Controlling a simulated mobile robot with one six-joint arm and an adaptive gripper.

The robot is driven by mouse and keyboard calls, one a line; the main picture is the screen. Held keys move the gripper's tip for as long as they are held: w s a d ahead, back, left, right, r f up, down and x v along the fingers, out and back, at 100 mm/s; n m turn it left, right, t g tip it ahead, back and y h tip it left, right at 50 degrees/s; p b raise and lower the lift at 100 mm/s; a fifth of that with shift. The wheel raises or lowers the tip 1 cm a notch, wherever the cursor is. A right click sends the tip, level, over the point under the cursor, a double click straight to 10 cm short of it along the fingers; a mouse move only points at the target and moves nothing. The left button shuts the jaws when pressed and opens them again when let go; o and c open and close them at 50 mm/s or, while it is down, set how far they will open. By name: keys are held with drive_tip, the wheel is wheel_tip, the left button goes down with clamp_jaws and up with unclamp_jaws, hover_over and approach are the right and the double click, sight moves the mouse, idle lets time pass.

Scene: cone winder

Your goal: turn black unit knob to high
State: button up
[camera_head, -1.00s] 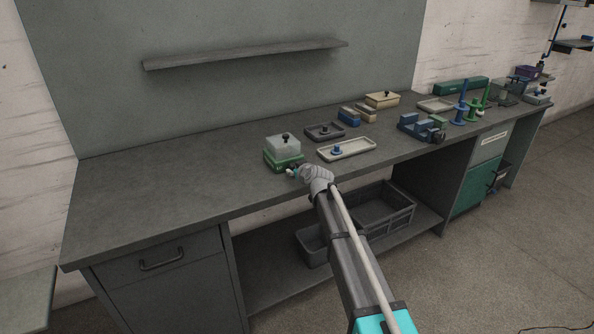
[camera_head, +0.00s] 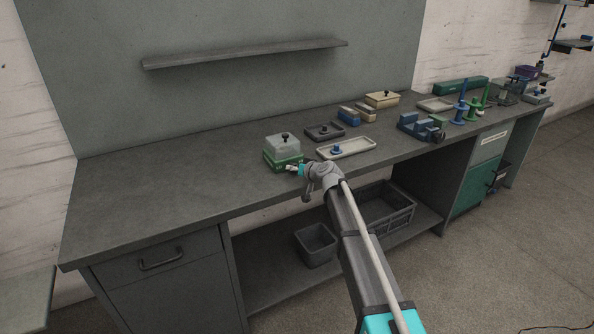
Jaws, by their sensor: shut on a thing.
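A green box-shaped unit (camera_head: 272,160) with a pale translucent cover (camera_head: 283,145) and a black knob (camera_head: 285,135) on top stands near the bench's front edge. My gripper (camera_head: 292,168) is at the front right side of this unit, low down, and reaches in from the right. It is shut on a small part there, too small and too covered by the gripper to make out. No pointer or setting mark can be read. A dark tray-like piece (camera_head: 323,131) with a small dark knob sits behind and to the right, apart from my gripper.
A cream tray (camera_head: 362,149) with a blue piece lies close right of my wrist. Blue blocks (camera_head: 414,127) and spools stand farther right. A shelf (camera_head: 245,53) hangs on the back panel. The bench's left part is clear.

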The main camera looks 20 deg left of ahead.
drive_tip(key=shift+a, duration=0.1)
drive_tip(key=o, duration=1.2)
drive_tip(key=shift+c, duration=0.2)
